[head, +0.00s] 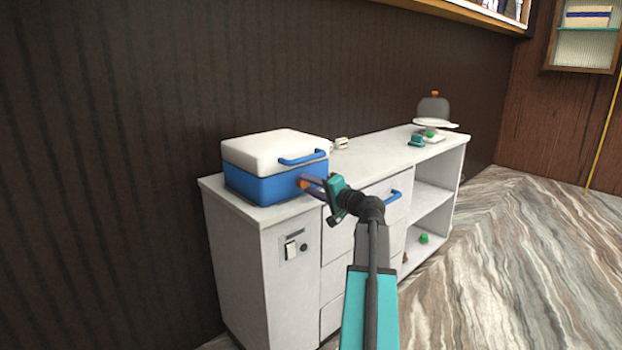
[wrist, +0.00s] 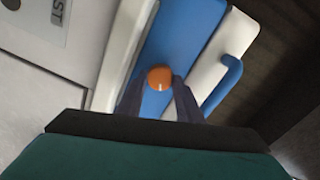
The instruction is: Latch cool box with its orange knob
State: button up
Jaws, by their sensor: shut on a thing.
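The cool box (head: 262,185) is blue with a white lid (head: 275,150) and a blue handle (head: 303,158). It sits on the left end of the white counter, and its lid looks closed. The orange knob (wrist: 159,77) is on the blue front of the box, with a small white mark on its face. In the head view only a bit of orange shows by my fingers. My gripper (wrist: 158,88) is at the box front, its two dark fingers on either side of the knob and shut on it. The teal gripper body (head: 340,197) hides part of the box's front.
Drawers with a blue handle (head: 393,196) and open shelves are below. A dark wall stands behind; the floor at right is clear.

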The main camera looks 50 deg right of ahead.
jog(key=m+p, duration=0.3)
jog(key=m, duration=0.1)
jog(key=shift+r+p, duration=0.15)
jog(key=shift+p, duration=0.15)
jog(key=shift+m+p, duration=0.6)
jog(key=shift+m, duration=0.1)
jog(key=o, duration=1)
jog(key=shift+o, duration=0.2)
jog(key=shift+s, duration=0.15)
jog(key=s, duration=1.3)
jog(key=shift+s+a+r, duration=0.2)
jog(key=shift+s+a, duration=0.05)
jog(key=shift+a, duration=0.2)
